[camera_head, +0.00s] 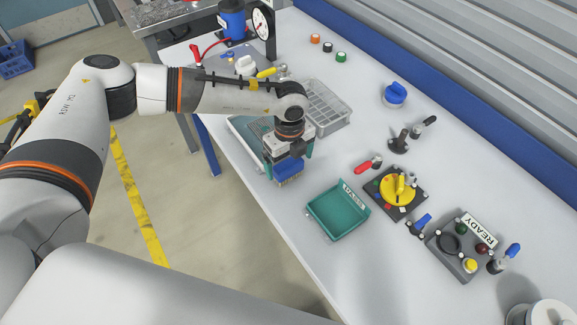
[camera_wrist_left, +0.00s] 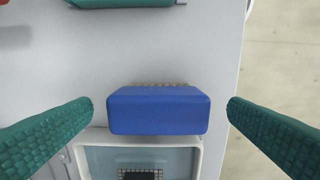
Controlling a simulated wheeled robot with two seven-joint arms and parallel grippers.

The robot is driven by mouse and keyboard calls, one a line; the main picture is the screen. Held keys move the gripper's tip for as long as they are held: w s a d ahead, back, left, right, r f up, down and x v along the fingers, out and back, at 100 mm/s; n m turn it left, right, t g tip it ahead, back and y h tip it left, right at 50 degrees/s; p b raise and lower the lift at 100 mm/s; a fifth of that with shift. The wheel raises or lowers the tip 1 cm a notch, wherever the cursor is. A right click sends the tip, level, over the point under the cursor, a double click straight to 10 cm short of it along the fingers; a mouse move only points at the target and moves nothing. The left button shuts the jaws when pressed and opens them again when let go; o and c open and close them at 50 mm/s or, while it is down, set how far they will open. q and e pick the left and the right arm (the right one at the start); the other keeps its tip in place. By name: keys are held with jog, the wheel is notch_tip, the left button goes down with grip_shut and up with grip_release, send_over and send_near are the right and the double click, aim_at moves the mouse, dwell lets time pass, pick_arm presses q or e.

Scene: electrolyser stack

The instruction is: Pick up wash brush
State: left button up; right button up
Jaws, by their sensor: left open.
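The wash brush is a blue block (camera_head: 288,169) with pale bristles along one side, at the table's near edge in the head view. In the left wrist view the blue block (camera_wrist_left: 158,111) lies centred between the fingers, bristles toward the top. My left gripper (camera_head: 289,160) points down over the brush. Its teal ribbed fingers stand open in the left wrist view (camera_wrist_left: 161,105), one on each side, with a clear gap to the block. In the head view the hand hides part of the brush. My right gripper is not in view.
A white-rimmed tray (camera_wrist_left: 199,160) sits right beside the brush. A teal bin (camera_head: 337,212) stands to the right, a grey wire basket (camera_head: 326,108) behind. A yellow rotary switch (camera_head: 398,188) and button box (camera_head: 464,248) lie farther right. The table edge is close.

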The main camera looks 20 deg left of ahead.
aim_at(288, 163)
pick_arm(q)
jog(key=f, duration=0.1)
jog(key=f+p, duration=0.1)
jog(key=f, duration=0.1)
jog(key=shift+w+a+f, duration=0.2)
jog(key=shift+w+f, duration=0.05)
jog(key=shift+f, duration=0.4)
jog(key=shift+c, duration=0.6)
jog(key=c, duration=1)
jog(key=shift+o, duration=0.2)
jog(key=shift+r, duration=0.1)
notch_tip(288, 163, up, 9)
jog(key=b, duration=0.2)
jog(key=shift+b, duration=0.3)
jog(key=shift+r, duration=0.5)
